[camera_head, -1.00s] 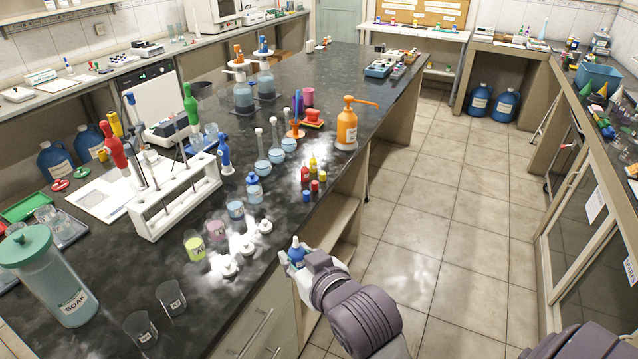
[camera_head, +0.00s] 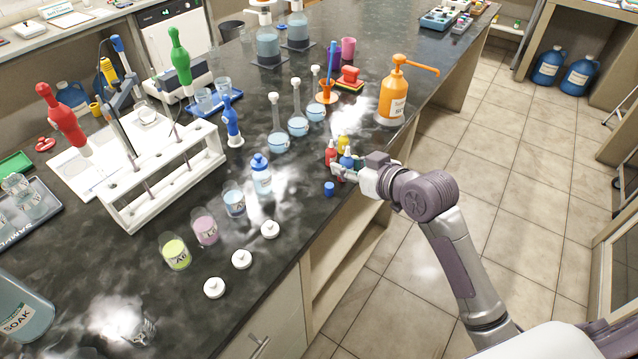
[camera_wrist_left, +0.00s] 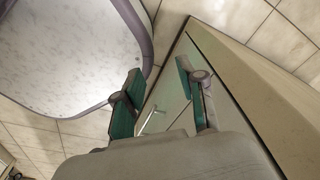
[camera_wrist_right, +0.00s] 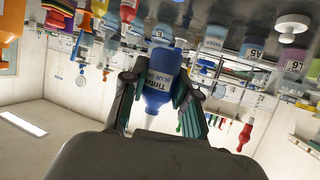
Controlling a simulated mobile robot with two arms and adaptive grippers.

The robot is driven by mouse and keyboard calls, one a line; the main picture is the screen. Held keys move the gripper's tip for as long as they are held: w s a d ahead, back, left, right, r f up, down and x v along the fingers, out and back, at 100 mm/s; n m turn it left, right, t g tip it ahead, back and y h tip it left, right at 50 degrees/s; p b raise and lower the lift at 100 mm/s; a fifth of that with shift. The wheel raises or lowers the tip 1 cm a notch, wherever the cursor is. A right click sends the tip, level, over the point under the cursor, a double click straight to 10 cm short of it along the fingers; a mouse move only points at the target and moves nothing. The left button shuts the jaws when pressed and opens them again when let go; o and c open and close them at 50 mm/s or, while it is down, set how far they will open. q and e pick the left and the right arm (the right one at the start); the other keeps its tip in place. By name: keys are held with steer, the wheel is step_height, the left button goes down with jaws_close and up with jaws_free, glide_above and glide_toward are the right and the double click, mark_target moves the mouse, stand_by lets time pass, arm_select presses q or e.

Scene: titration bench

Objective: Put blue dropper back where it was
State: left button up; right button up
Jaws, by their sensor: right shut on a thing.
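My right gripper (camera_head: 353,172) is shut on the blue dropper bottle (camera_head: 347,161) at the bench's front edge. The right wrist view shows the labelled blue dropper (camera_wrist_right: 159,82) between both fingers. The red dropper (camera_head: 331,154) and the yellow dropper (camera_head: 343,142) stand right beside it. I cannot tell whether the blue dropper's base touches the bench. My left gripper (camera_wrist_left: 160,88) is open and empty in the left wrist view, near the cabinet front and above the floor; the head view does not show it.
The orange pump bottle (camera_head: 393,95) stands behind and right of the gripper. Volumetric flasks (camera_head: 298,125) and a blue-capped bottle (camera_head: 262,177) stand to the left. White lids (camera_head: 242,259) lie nearer. Bare black benchtop (camera_head: 300,208) shows left of the blue cap.

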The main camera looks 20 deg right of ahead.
steer(key=shift+w+d, duration=0.3)
steer(key=shift+w, duration=0.65)
glide_above(318, 177)
steer(key=s, duration=0.2)
steer(key=f, duration=0.4)
steer(key=shift+s+d+f+p, duration=0.1)
steer(key=shift+d+f+p, duration=0.2)
steer(key=shift+d+f, duration=0.1)
steer(key=shift+x, duration=1.05)
steer(key=shift+f, duration=0.35)
step_height(318, 177, down, 3)
steer(key=shift+f, duration=0.45)
arm_select(q)
steer(key=s, duration=0.4)
steer(key=shift+a, duration=0.2)
